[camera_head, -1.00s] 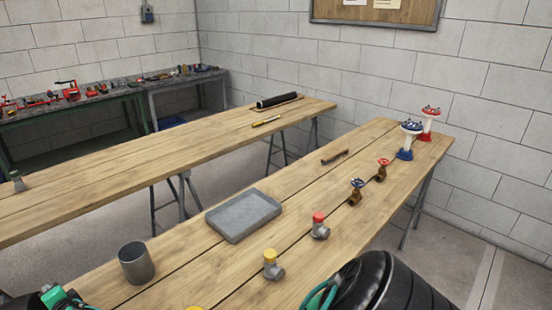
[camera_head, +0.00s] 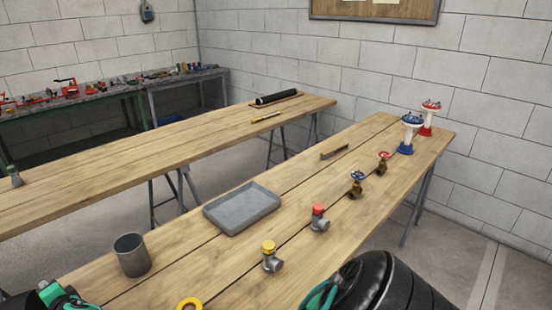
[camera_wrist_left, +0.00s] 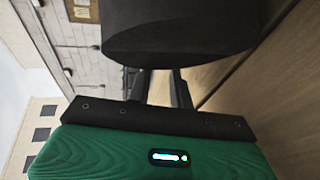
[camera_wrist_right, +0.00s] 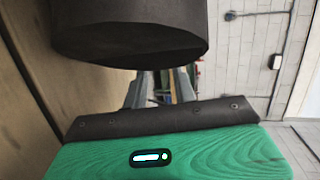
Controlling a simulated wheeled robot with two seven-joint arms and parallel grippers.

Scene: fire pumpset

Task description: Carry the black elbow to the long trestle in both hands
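The near table holds a grey cup (camera_head: 132,255), grey tray (camera_head: 242,208), yellow-capped fitting (camera_head: 271,257), red-capped fitting (camera_head: 319,218) and several valves. The long table bears a black tube (camera_head: 278,97) at its far end and a small fitting (camera_head: 14,176) at left; its middle is clear.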

